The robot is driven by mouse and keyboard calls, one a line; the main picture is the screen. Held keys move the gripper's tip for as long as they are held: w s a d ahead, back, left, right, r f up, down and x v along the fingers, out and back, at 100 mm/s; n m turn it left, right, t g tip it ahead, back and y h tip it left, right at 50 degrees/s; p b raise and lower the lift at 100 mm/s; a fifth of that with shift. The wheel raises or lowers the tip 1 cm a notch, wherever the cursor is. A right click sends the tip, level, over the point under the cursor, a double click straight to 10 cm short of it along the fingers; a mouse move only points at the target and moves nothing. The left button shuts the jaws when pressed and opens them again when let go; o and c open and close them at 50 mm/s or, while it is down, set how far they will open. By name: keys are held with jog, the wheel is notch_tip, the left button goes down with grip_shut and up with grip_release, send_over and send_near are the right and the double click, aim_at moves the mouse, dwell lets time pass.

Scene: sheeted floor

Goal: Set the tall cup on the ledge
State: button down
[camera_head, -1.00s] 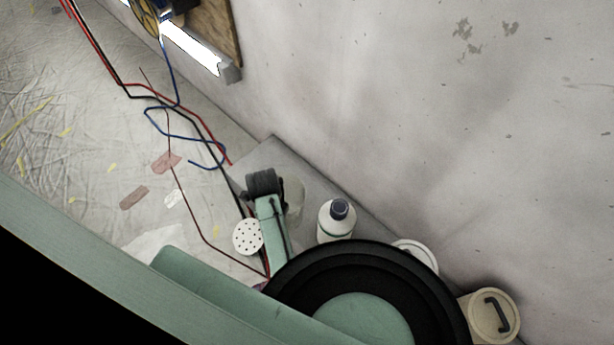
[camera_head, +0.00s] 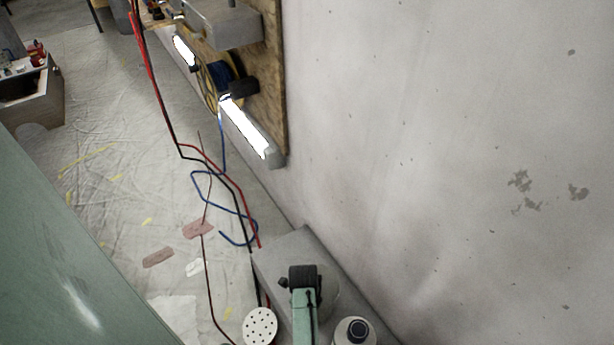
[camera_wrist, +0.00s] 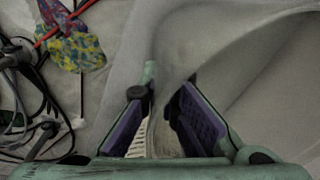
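A tall, see-through cup, pale and faint, shows just right of the dark end of my arm in the head view (camera_head: 329,291). In the wrist view the two purple-padded fingers of my gripper (camera_wrist: 168,98) are partly closed, with a pale, cup-like body between them. They look shut on the cup, though its clear wall is hard to make out. A low grey ledge (camera_head: 283,259) runs along the foot of the wall, below and around the cup. Whether the cup's base touches it is hidden.
A white bottle with a dark cap (camera_head: 355,331) stands right of my arm. A white perforated disc (camera_head: 260,326) lies to the left. Red, black and blue cables (camera_head: 232,208) trail over the sheeted floor. A wooden board with lamps (camera_head: 268,75) is on the wall.

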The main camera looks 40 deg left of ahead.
jog(key=shift+f, duration=0.95)
jog(key=c, duration=1.8)
grip_release()
jog(key=shift+r, duration=0.15)
